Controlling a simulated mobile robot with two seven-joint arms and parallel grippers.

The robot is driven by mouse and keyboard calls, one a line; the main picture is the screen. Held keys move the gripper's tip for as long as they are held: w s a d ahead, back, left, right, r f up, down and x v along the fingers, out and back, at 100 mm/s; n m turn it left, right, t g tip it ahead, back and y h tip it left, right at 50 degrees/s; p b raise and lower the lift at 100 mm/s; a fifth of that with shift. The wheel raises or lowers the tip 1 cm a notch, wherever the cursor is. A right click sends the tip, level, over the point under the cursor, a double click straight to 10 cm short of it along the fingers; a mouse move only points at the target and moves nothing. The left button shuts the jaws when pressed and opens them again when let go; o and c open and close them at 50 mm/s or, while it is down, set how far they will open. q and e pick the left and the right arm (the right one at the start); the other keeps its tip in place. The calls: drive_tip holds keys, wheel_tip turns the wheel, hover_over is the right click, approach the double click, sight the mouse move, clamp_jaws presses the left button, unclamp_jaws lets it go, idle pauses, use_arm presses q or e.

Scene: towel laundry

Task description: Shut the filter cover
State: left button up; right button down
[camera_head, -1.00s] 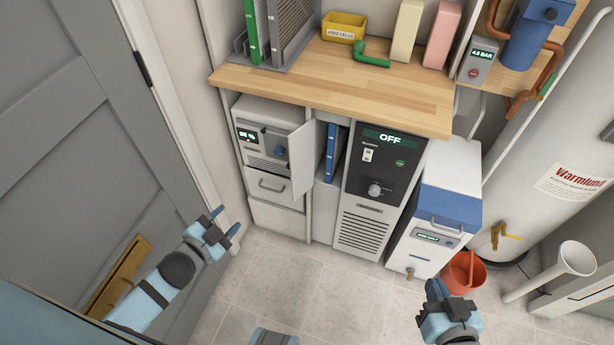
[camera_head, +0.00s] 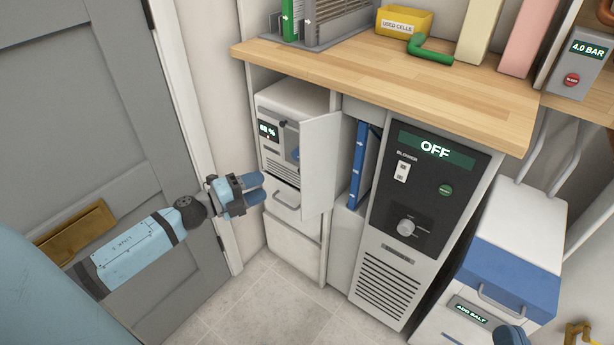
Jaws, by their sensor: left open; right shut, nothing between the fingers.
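A white panel that looks like the filter cover (camera_head: 321,165) stands swung open, jutting toward me beside the narrow bay left of the blower. A blue-edged upright filter (camera_head: 358,165) shows inside that bay. My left gripper (camera_head: 262,188) is open and empty, left of the panel and in front of the left white unit (camera_head: 292,97); it appears apart from the panel. Only a blue bit of my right gripper (camera_head: 510,337) shows at the bottom edge, by the salt box, and it is shut.
The blower unit (camera_head: 388,275) reads OFF, right of the bay. A wooden worktop (camera_head: 390,75) overhangs the units. A blue-and-white salt box (camera_head: 510,262) stands at the right. A grey door (camera_head: 75,100) is at the left. The tiled floor (camera_head: 285,310) in front is clear.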

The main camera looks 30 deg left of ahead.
sight(302, 171)
use_arm(q)
drive_tip(key=b+x, duration=0.1)
drive_tip(key=x, duration=1.1)
drive_tip(key=shift+w+d+b, duration=0.2)
drive_tip(key=shift+w+b, duration=0.05)
drive_tip(key=shift+b, duration=0.15)
use_arm(e)
wheel_tip(302, 171, down, 3)
drive_tip(key=shift+a+f+g, duration=0.1)
drive_tip(key=shift+a+g, duration=0.05)
drive_tip(key=shift+g, duration=0.55)
use_arm(q)
clamp_jaws()
